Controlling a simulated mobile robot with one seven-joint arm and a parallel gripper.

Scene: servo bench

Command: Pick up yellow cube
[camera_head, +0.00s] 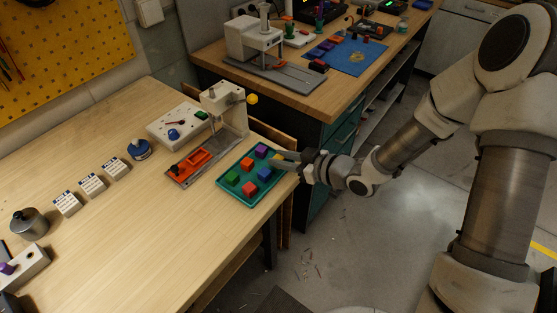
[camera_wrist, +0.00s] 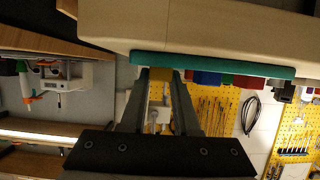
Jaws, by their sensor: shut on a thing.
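My gripper (camera_head: 281,157) reaches in from the right over the teal tray (camera_head: 222,187) in the head view. In the wrist view, my two fingers are shut on the yellow cube (camera_wrist: 160,73), which sits between their tips beside the teal tray edge (camera_wrist: 215,64). In the head view, only a small bit of yellow shows at the fingertips. I cannot tell whether the cube is clear of the tray floor.
The tray also holds a purple cube (camera_head: 261,151), an orange cube (camera_head: 247,164), a green cube (camera_head: 232,177), a blue cube (camera_head: 265,174) and a red cube (camera_head: 249,189). A white press-like device (camera_head: 226,105) stands behind the tray.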

